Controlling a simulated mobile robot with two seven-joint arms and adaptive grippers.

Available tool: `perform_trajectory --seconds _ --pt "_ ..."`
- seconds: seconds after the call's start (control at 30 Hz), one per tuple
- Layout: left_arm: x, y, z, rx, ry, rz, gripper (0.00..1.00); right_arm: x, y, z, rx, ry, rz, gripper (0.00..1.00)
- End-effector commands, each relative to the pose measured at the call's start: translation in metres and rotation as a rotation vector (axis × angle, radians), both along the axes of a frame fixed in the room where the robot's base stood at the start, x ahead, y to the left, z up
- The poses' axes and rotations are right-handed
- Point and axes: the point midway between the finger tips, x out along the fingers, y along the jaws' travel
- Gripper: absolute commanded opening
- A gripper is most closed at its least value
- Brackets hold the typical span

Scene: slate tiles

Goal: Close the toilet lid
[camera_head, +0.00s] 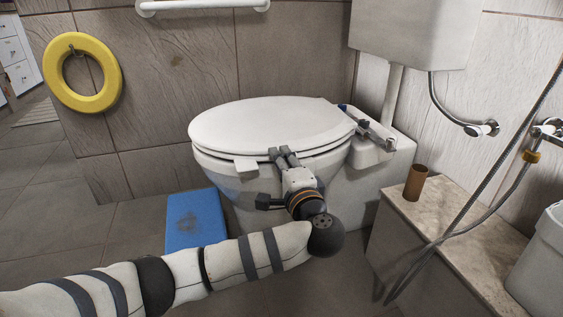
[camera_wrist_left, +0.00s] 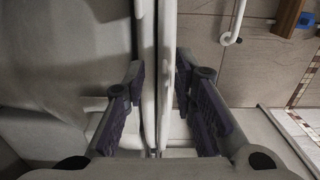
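The white toilet lid (camera_head: 270,122) lies down, nearly flat over the seat (camera_head: 225,157) of the toilet (camera_head: 245,205). A thin dark line shows between lid and seat. My left gripper (camera_head: 284,155) is at the near rim, right of a small white tab. In the left wrist view, its two dark fingers (camera_wrist_left: 160,108) stand apart on either side of the pale lid and seat edges (camera_wrist_left: 157,70). They look open, with space beside the edges; contact cannot be told. My right gripper is not in view.
A blue box (camera_head: 195,218) stands on the floor left of the toilet. A ledge (camera_head: 455,225) with a brown cup (camera_head: 415,182) and a shower hose is at right. A yellow ring (camera_head: 60,92) hangs on the left wall. The cistern (camera_head: 415,30) is behind the lid.

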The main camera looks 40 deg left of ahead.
Motion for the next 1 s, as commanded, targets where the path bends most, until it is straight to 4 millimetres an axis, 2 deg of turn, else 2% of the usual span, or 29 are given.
perform_trajectory --seconds 0.13,0.4,0.5,0.63,1.0 --pt "-0.014 -0.020 -0.001 -0.004 0.000 -0.005 0.25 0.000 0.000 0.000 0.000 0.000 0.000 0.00" --pt "-0.057 -0.076 -0.001 -0.003 0.001 -0.005 0.25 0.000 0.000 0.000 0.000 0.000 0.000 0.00" --pt "-0.067 -0.088 -0.001 -0.002 0.002 -0.005 0.25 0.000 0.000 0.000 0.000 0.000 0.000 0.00" --pt "-0.073 -0.094 0.000 -0.001 0.002 -0.002 0.25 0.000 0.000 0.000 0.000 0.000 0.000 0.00" --pt "-0.073 -0.095 0.000 0.000 0.001 -0.002 0.25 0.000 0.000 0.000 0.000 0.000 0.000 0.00"
